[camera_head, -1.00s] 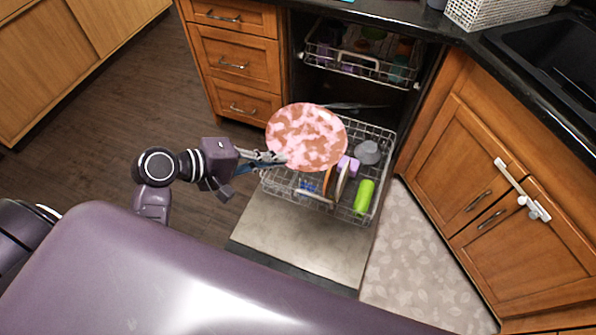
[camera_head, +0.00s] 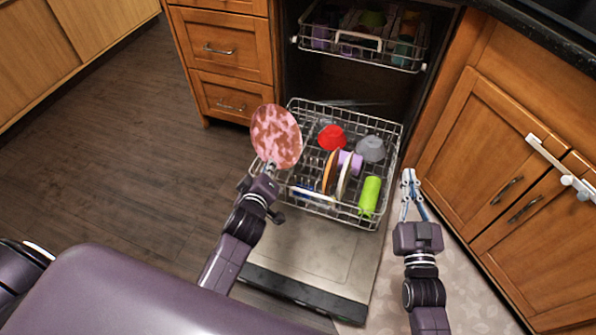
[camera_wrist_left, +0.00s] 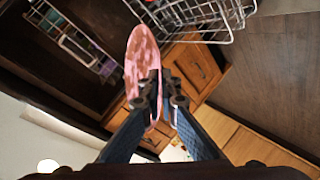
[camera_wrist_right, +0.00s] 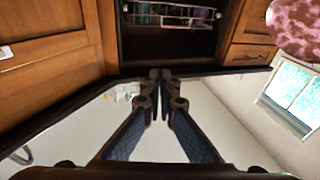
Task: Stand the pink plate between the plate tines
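The pink plate (camera_head: 276,136), mottled pink and brown, is held up by its lower edge in my left gripper (camera_head: 268,168), left of the lower dishwasher rack (camera_head: 300,108). It also shows nearly edge-on between the fingers in the left wrist view (camera_wrist_left: 138,52). In the rack, an orange-rimmed plate (camera_head: 329,172) and a white plate (camera_head: 344,182) stand near the middle; individual tines are too small to make out clearly. My right gripper (camera_head: 408,176) is shut and empty, right of the rack.
The rack also holds a red bowl (camera_head: 332,137), grey bowl (camera_head: 371,149), purple item (camera_head: 356,163) and green cup (camera_head: 369,194). The upper rack (camera_head: 375,55) is pulled out above. Drawers (camera_head: 232,95) stand left and cabinets (camera_head: 500,170) right.

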